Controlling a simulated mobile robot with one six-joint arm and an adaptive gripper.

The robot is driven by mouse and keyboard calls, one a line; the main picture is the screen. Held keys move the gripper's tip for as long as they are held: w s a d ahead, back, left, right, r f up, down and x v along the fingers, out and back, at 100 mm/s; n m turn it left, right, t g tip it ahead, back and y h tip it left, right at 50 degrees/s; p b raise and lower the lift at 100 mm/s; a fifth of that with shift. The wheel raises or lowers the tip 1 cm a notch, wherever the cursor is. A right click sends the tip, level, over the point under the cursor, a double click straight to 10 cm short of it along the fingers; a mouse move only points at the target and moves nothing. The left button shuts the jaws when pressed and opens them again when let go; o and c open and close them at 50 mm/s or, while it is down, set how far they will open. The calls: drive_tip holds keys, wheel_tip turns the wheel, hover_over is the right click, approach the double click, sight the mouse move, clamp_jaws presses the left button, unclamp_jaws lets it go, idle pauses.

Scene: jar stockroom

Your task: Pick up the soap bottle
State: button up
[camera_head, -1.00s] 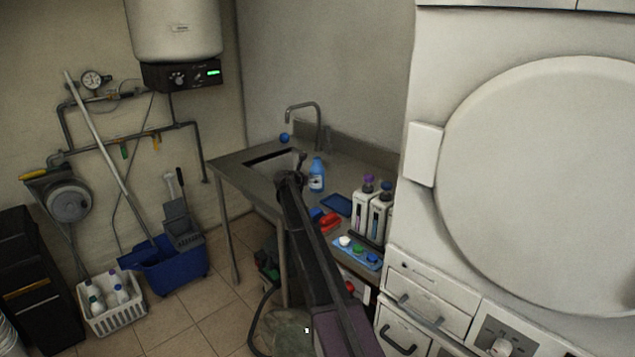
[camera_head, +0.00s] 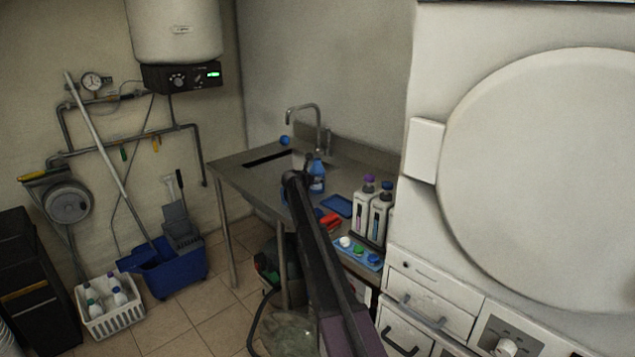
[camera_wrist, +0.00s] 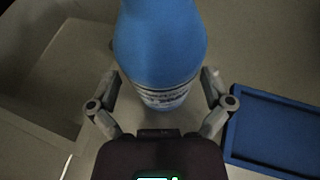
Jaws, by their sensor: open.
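The soap bottle (camera_head: 317,178) is blue with a pale label and stands upright on the steel counter beside the sink. It fills the top middle of the wrist view (camera_wrist: 160,48), its upper end cut off by the frame edge. My gripper (camera_wrist: 163,78) is open, with one finger on each side of the bottle's lower part. I cannot tell whether the fingers touch it. In the head view my arm covers the gripper and part of the bottle's left side.
A blue tray (camera_wrist: 275,135) lies close on the right. Two white bottles (camera_head: 372,208), a red object (camera_head: 330,221) and a blue tray with several caps (camera_head: 360,253) stand nearer along the counter.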

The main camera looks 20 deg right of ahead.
drive_tip(key=shift+x, duration=0.9)
drive_tip(key=shift+s, duration=0.1)
drive_tip(key=c, duration=0.9)
